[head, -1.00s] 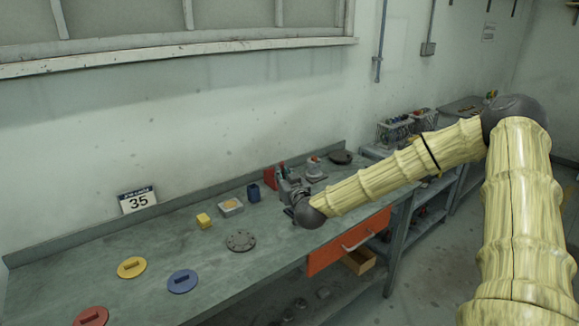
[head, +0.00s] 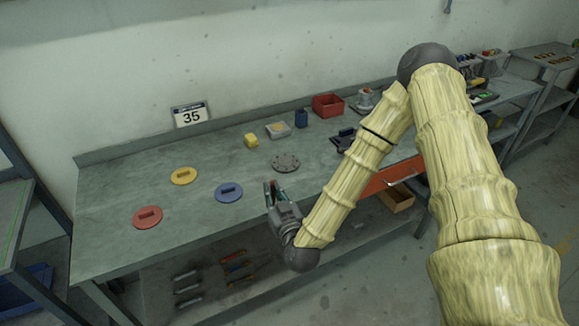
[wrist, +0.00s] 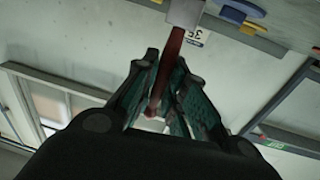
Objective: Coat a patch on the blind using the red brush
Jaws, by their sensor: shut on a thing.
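My gripper (head: 275,193) is shut on the red brush, near the bench's front edge in the head view. In the wrist view the red handle of the brush (wrist: 172,62) runs between the two fingers (wrist: 160,98), with a pale grey block-like end (wrist: 186,12) at the top of the picture. The blind (head: 286,163), which I take to be the grey round flange with holes round its rim, lies flat on the bench behind and slightly right of my gripper. The brush is apart from it. Its face looks plain grey, too small to show any coat.
On the bench (head: 120,200) lie red (head: 148,217), yellow (head: 184,176) and blue (head: 229,193) discs. Behind the flange stand a yellow block (head: 251,141), a pale tray (head: 278,130), a blue cup (head: 301,118) and a red bin (head: 328,105).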

